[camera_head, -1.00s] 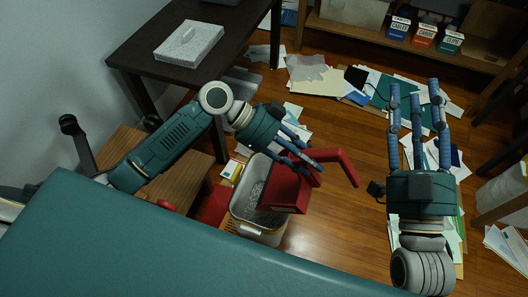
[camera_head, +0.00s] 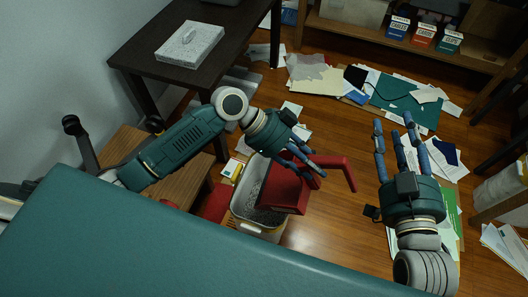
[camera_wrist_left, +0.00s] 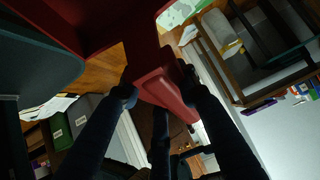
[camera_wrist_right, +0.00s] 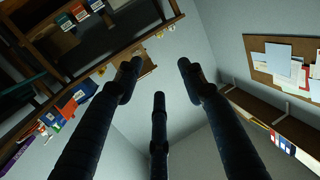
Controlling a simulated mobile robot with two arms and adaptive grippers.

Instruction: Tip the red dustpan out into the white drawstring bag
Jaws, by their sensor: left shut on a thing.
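The red dustpan (camera_head: 287,190) hangs from my left gripper (camera_head: 306,165), tilted over a pale bin. In the left wrist view its red handle (camera_wrist_left: 160,82) lies between the fingers, which are shut on it. The inside of the pan cannot be seen clearly. My right gripper (camera_head: 402,126) is open and empty, apart from everything, above the floor at the right; its spread fingers also show in the right wrist view (camera_wrist_right: 160,78). A whitish bag-like thing (camera_head: 502,186) stands at the right edge; I cannot tell for sure that it is the drawstring bag.
The pale bin (camera_head: 258,229), under the dustpan, holds grey shreds. Papers and a green folder (camera_head: 405,100) litter the floor. A low shelf (camera_head: 400,50) lines the back. Bare floor shows between my grippers.

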